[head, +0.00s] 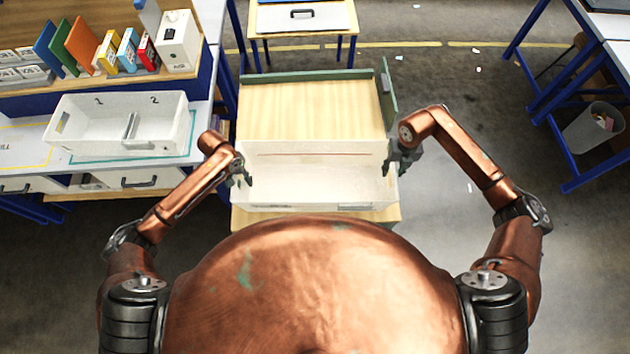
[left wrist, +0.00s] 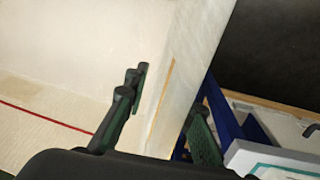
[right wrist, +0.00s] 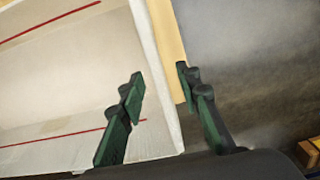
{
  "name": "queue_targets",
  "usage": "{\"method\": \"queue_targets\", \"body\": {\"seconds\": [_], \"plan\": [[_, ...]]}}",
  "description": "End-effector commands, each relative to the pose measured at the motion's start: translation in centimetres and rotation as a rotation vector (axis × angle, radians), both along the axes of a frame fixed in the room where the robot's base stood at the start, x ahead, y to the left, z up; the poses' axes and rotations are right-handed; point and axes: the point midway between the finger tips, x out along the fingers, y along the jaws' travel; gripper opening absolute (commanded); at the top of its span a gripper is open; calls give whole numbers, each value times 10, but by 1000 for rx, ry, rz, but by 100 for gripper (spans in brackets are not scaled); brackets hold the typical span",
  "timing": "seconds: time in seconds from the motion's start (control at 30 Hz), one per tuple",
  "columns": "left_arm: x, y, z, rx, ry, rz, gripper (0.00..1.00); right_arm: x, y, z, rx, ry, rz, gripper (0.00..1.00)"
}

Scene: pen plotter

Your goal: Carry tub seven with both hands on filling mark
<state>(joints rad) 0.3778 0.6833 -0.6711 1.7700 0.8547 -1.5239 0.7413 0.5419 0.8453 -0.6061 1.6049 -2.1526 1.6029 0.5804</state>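A large white tub (head: 315,186) with a red line inside stands on a wooden cart in front of me. It looks empty; no number is legible on it. My left gripper (head: 244,172) is at its left wall, one finger inside and one outside, with the wall (left wrist: 188,70) between the open fingers. My right gripper (head: 396,162) is at its right wall. The right wrist view shows its open fingers on either side of that wall (right wrist: 158,75), with a gap. A yellow outline (head: 48,153) with partly cut-off lettering marks the left bench.
Another white tub (head: 70,145) stands on the left bench within a teal outline (head: 190,150), beside the yellow one. Colourful binders (head: 82,45) and a white box (head: 180,42) stand behind it. The cart (head: 310,105) has green rails.

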Motion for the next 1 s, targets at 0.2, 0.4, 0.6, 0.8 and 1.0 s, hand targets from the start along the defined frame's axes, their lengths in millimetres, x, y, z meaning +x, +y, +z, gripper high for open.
{"method": "queue_targets", "body": {"seconds": [0.2,0.4,0.6,0.8,1.0], "plan": [[0,0,-2,0,0,0,23,0,0,-1,0,0,0,31],[0,0,-1,0,0,0,16,0,0,-1,0,0,0,23],[0,0,-1,0,0,0,2,0,0,-1,0,0,0,10],[0,0,-1,0,0,0,0,0,0,-1,0,0,0,0],[0,0,-1,1,0,0,0,0,0,-1,0,0,0,0]]}}
